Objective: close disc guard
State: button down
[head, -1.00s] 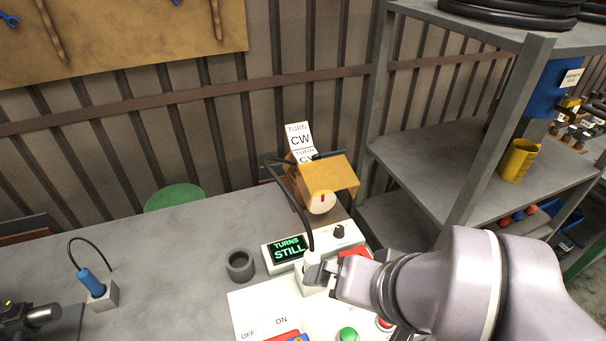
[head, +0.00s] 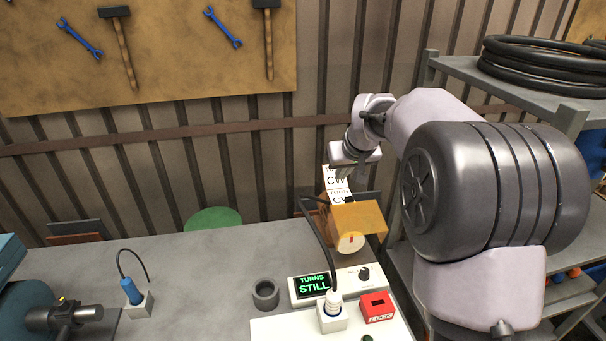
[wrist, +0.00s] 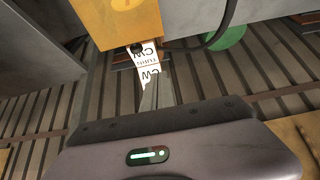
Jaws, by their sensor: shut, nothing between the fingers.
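A yellow-orange box-like cover (head: 362,216), which I take to be the disc guard, stands at the back of the bench. A cream disc (head: 350,243) with a red mark shows at its lower front. White "TURN CW" labels (head: 338,183) stand behind the cover. My gripper (head: 346,172) is shut and empty, above and behind the cover near the labels. In the wrist view the shut fingers (wrist: 157,97) point at the labels (wrist: 150,62), and the cover (wrist: 112,20) is at the top. Whether the fingers touch anything cannot be told.
A display reading "TURNS STILL" (head: 314,285), a white plug (head: 333,301) with a black cable, and a red block (head: 377,306) are in front. A grey cup (head: 265,293) is left of the display. A shelf (head: 510,75) stands at right, the ribbed wall behind.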

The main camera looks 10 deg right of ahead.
aim_at(338, 205)
jog(key=f+b, duration=0.1)
jog(key=f, duration=0.2)
jog(key=w+f+b, duration=0.1)
jog(key=f, duration=0.2)
jog(key=w+f+b, duration=0.1)
jog(key=f+b, duration=0.1)
jog(key=f, duration=0.1)
jog(key=shift+w+d+f, duration=0.15)
jog(key=shift+f, duration=0.05)
jog(key=shift+s, duration=0.25)
jog(key=shift+f+b, duration=0.15)
jog(key=shift+b, duration=0.2)
